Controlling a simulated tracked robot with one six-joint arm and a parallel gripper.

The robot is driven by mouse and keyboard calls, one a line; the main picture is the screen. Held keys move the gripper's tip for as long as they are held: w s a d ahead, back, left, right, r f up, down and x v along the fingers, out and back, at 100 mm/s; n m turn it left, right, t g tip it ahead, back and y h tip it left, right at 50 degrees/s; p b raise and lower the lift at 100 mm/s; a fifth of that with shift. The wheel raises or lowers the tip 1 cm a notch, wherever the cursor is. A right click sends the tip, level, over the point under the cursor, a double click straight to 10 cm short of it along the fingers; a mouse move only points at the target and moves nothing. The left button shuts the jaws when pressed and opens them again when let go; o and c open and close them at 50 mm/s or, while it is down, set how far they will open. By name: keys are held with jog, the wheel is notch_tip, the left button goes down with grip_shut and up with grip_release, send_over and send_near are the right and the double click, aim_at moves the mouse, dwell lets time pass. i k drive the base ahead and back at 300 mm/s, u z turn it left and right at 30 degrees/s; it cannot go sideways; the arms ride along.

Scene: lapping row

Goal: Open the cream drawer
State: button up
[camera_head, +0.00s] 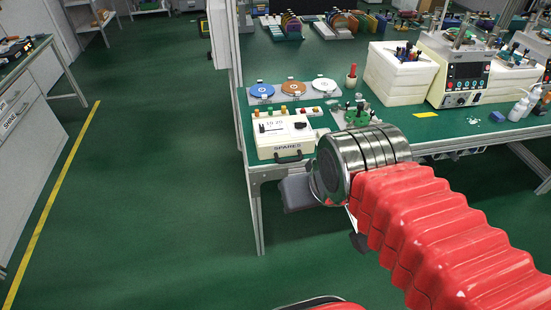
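The cream drawer (270,150), labelled SPARES, is in a small cream unit on the front left corner of the green bench. Its black handle (289,158) faces the front. The drawer looks shut.
A metal bench leg (257,215) stands below the unit. The floor to the left is clear.

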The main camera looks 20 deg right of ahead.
aim_at(277, 150)
jog(key=u, duration=0.35)
jog(key=i, duration=1)
jog(key=u, duration=0.05)
